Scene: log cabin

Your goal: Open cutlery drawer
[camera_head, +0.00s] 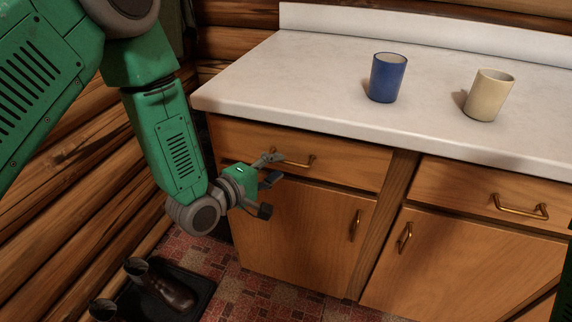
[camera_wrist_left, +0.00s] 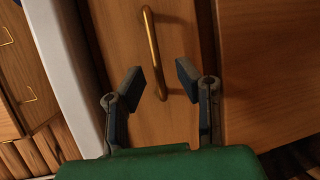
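The left wooden drawer (camera_head: 345,165), under the white counter, is shut flush in the cabinet and has a brass bar handle (camera_head: 297,161). Which drawer holds cutlery does not show. My left gripper (camera_head: 272,169) is at the left part of this handle. In the left wrist view, its fingers (camera_wrist_left: 161,80) are open, one on each side of the handle's near end (camera_wrist_left: 154,50). They look apart from the bar; exact depth is hard to tell. A second shut drawer (camera_head: 450,192) with a brass handle (camera_head: 520,207) is at the right. My right gripper is not in view.
A blue mug (camera_head: 387,78) and a cream mug (camera_head: 488,96) stand on the white counter (camera_head: 290,85). Shut cabinet doors (camera_head: 300,230) with brass handles are below the drawers. Boots (camera_head: 160,285) stand on a dark tray at the lower left. A log wall is at left.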

